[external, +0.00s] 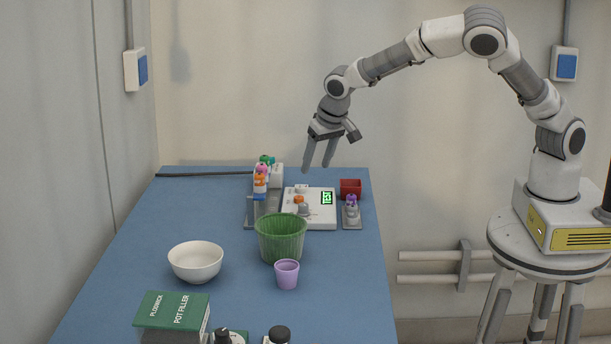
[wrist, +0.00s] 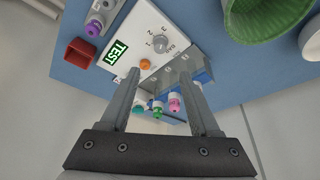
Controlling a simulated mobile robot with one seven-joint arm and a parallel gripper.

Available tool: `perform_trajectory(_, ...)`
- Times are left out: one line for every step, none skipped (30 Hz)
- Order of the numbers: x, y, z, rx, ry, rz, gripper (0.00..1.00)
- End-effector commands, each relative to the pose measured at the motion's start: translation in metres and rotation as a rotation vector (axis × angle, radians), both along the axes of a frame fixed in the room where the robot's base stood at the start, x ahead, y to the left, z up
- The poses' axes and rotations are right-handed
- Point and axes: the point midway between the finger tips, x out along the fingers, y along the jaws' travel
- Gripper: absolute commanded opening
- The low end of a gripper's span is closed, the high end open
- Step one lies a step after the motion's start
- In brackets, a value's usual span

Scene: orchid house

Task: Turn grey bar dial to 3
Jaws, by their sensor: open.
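A white box (external: 320,221) lies on the blue table, and its top shows in the wrist view (wrist: 133,30). The grey dial (external: 303,210) stands on this top. In the wrist view the grey dial (wrist: 161,38) has numbers beside it, and its setting is too small to read surely. An orange knob (wrist: 145,64) and a green-black TEST screen (wrist: 116,50) share the top. My gripper (external: 316,168) is open and empty, pointing down above the back of the box, apart from the dial. In the wrist view its fingers (wrist: 159,72) straddle the area beside the orange knob.
Several coloured-capped bottles (external: 261,180) stand left of the box. A red box (external: 350,187) and a purple-topped item (external: 351,203) are at its right. A green ribbed pot (external: 281,241), lilac cup (external: 287,275) and white bowl (external: 196,264) stand in front.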

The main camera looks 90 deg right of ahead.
Motion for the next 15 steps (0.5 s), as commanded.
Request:
perform_trajectory(0.002,-0.004,-0.013,-0.001,0.004,-0.002,0.63)
perform_trajectory(0.003,-0.007,-0.019,-0.001,0.005,-0.003,0.63)
perform_trajectory(0.006,-0.009,-0.027,-0.001,0.003,-0.002,0.63)
perform_trajectory(0.007,-0.011,-0.033,-0.001,0.003,-0.003,0.63)
perform_trajectory(0.008,-0.014,-0.039,-0.001,0.005,-0.003,0.63)
perform_trajectory(0.010,-0.016,-0.048,0.000,0.004,-0.002,0.63)
perform_trajectory(0.013,-0.018,-0.054,-0.001,0.003,-0.002,0.63)
perform_trajectory(0.014,-0.020,-0.060,-0.001,0.003,-0.002,0.63)
perform_trajectory(0.016,-0.023,-0.068,0.000,0.004,-0.002,0.63)
perform_trajectory(0.017,-0.025,-0.074,0.000,0.005,-0.003,0.63)
perform_trajectory(0.019,-0.026,-0.079,0.000,0.004,-0.002,0.63)
perform_trajectory(0.021,-0.029,-0.086,-0.001,0.003,-0.002,0.63)
perform_trajectory(0.022,-0.030,-0.091,-0.001,0.003,-0.001,0.63)
perform_trajectory(0.023,-0.032,-0.095,0.000,0.003,-0.001,0.63)
perform_trajectory(0.024,-0.034,-0.102,0.000,0.003,-0.003,0.63)
